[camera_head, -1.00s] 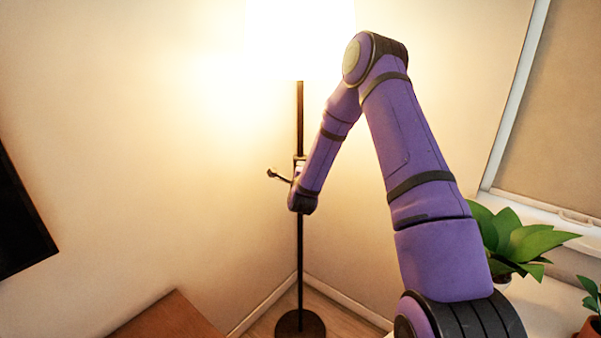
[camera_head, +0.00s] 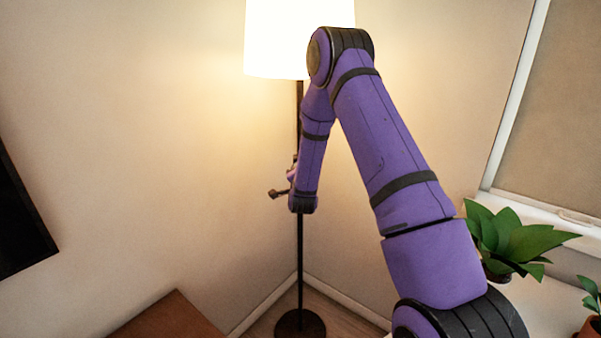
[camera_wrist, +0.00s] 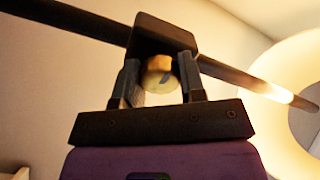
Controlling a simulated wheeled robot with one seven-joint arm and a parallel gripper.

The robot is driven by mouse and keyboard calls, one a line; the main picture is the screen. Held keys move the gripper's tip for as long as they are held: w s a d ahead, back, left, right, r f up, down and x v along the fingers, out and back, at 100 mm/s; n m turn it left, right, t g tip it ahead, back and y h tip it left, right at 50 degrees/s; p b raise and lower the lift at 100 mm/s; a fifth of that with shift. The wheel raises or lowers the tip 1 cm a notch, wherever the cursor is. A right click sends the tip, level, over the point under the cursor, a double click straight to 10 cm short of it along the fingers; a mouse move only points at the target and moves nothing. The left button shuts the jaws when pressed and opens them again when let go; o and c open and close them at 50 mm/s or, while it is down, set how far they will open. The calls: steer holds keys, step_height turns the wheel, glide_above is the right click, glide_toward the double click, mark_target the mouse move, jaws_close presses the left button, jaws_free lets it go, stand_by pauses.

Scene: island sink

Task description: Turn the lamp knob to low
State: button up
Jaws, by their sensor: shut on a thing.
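The floor lamp has a glowing white shade (camera_head: 285,40), a thin black pole (camera_head: 300,250) and a round base on the floor. In the wrist view, the lamp's brass-coloured round knob (camera_wrist: 159,74) sits in front of a black housing (camera_wrist: 163,34) on the pole. My gripper (camera_wrist: 161,80) is shut on the knob, with one finger on each side of it. A dark mark shows on the knob's face; I cannot tell its setting. In the head view, my arm hides the knob and most of my gripper.
A potted plant (camera_head: 508,242) stands on a white surface at right, with another plant (camera_head: 590,300) near the corner. A brown wooden top (camera_head: 172,318) is at lower left. A dark screen (camera_head: 18,215) is at the left edge. The wall left of the lamp is clear.

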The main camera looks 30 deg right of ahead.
steer(key=shift+f+n, duration=0.1)
steer(key=shift+n, duration=0.4)
steer(key=shift+a, duration=0.1)
steer(key=o, duration=0.9)
steer(key=shift+s, duration=0.1)
steer(key=v, duration=1)
steer(key=shift+s+a, duration=0.15)
steer(key=shift+s, duration=0.1)
